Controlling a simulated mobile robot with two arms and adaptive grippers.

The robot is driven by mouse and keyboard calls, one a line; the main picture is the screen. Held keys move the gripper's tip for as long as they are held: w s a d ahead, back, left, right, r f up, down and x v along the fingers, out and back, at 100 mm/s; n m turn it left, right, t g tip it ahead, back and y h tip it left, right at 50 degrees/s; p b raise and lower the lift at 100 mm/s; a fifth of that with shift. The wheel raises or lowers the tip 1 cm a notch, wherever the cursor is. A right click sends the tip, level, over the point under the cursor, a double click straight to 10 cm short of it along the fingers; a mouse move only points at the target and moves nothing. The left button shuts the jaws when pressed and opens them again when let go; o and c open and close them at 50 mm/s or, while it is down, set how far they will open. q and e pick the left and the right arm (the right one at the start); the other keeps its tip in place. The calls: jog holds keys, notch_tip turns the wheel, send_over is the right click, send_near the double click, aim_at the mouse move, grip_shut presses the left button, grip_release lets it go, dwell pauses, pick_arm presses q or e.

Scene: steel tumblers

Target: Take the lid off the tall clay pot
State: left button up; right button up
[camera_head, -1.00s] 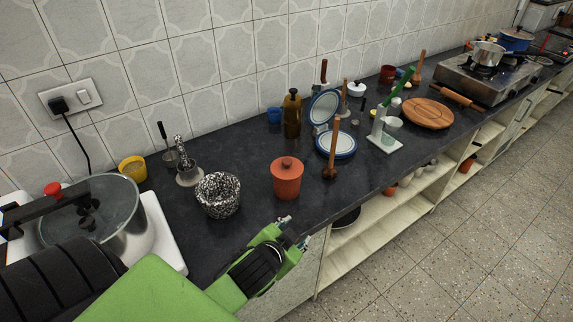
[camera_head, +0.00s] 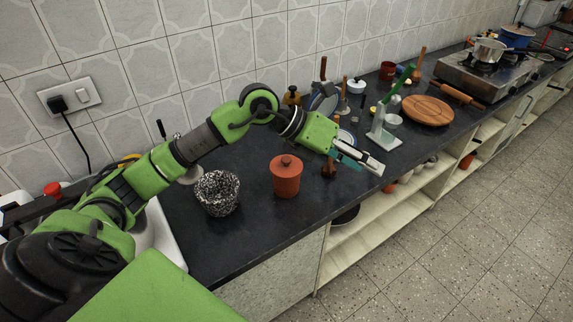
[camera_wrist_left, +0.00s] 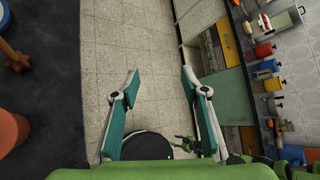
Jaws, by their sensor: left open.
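The orange-brown clay pot (camera_head: 286,183) stands upright on the dark counter, with its knobbed lid (camera_head: 286,162) on top. In the left wrist view a rounded orange-brown shape (camera_wrist_left: 11,131), likely the pot, is cut off by the left edge. My left gripper (camera_head: 360,157) is to the right of the pot and apart from it, near the counter's front edge. In the left wrist view its fingers (camera_wrist_left: 160,78) are spread wide with nothing between them, over the floor. I cannot make out my right gripper.
A speckled pot (camera_head: 218,194) stands left of the clay pot. My left arm passes behind both and hides part of the counter. A wooden spoon (camera_head: 329,168), a blue-white dish and a green-handled stand (camera_head: 385,130) are near my left gripper. Counter before the clay pot is clear.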

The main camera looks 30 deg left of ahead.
pick_arm(q)
jog(key=w+a+f+y, duration=0.15)
jog(key=a+y, duration=0.35)
jog(key=a, duration=0.8)
jog(key=n+g+y, duration=0.1)
jog(key=n+y, duration=0.1)
jog(key=y, duration=0.2)
send_near(287, 158)
jog(key=shift+w+f+g+p, duration=0.3)
jog(key=shift+w+f+p, duration=0.35)
jog(key=shift+f+p, duration=0.4)
jog(key=shift+w+f, duration=0.1)
jog(key=shift+f, duration=0.2)
jog(key=shift+w+f+p, duration=0.2)
jog(key=shift+f+p, duration=0.3)
jog(key=shift+p, duration=0.05)
jog(key=p+x, duration=0.1)
jog(key=x, duration=0.2)
jog(key=shift+w+d+f, duration=0.1)
jog(key=shift+w+f, duration=0.05)
jog(key=shift+f, duration=0.1)
jog(key=shift+w+f, duration=0.15)
jog(key=shift+f, duration=0.2)
grip_shut()
